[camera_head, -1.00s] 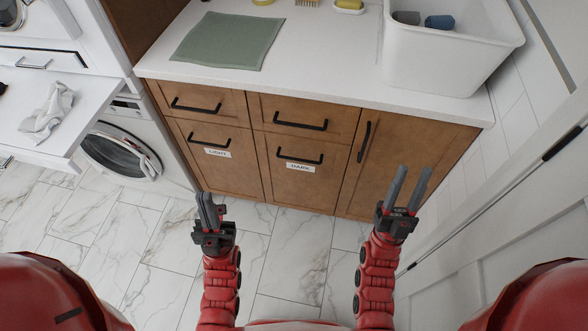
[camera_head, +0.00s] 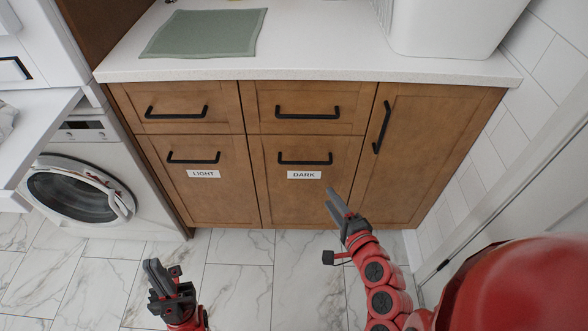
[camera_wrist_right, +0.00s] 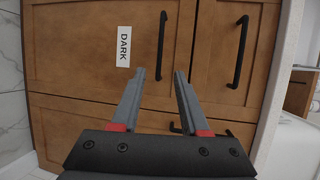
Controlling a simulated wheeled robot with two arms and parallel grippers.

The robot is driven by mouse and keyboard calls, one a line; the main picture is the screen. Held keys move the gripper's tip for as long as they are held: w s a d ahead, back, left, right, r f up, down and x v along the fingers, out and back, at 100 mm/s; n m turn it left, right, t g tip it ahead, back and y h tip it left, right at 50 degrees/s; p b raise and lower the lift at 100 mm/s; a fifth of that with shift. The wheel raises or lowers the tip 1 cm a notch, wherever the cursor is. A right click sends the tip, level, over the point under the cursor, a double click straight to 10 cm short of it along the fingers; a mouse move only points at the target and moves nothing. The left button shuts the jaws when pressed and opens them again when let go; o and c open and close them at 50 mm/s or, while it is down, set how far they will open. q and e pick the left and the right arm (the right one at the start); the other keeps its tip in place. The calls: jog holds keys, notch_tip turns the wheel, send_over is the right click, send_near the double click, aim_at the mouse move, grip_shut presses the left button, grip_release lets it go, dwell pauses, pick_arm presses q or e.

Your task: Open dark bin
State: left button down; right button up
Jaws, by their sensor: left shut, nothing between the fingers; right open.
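The dark bin (camera_head: 290,205) is a brown wooden front with a black bar handle (camera_head: 305,161) and a white "DARK" label (camera_head: 304,175). It is closed, flush with the cabinet. My right gripper (camera_head: 338,203) is open and empty in front of its lower right part, below the handle. In the right wrist view the handle (camera_wrist_right: 161,46) stands upright beyond the fingertips of the right gripper (camera_wrist_right: 158,78), with the label (camera_wrist_right: 123,46) to its left. My left gripper (camera_head: 152,268) is shut and empty, low over the floor in front of the light bin.
The light bin (camera_head: 215,203) is closed on the left, with drawers (camera_head: 335,100) above and a tall door (camera_head: 425,150) on the right. A washing machine (camera_head: 75,190) stands at the left. A white wall panel (camera_head: 510,210) closes in on the right. Marble floor (camera_head: 240,280) is free in front.

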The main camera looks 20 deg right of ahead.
aim_at(306, 162)
jog(key=x, duration=1.7)
jog(key=shift+w, duration=0.2)
jog(key=shift+r, duration=0.1)
grip_shut()
jog(key=shift+d, duration=0.1)
dwell(0.5)
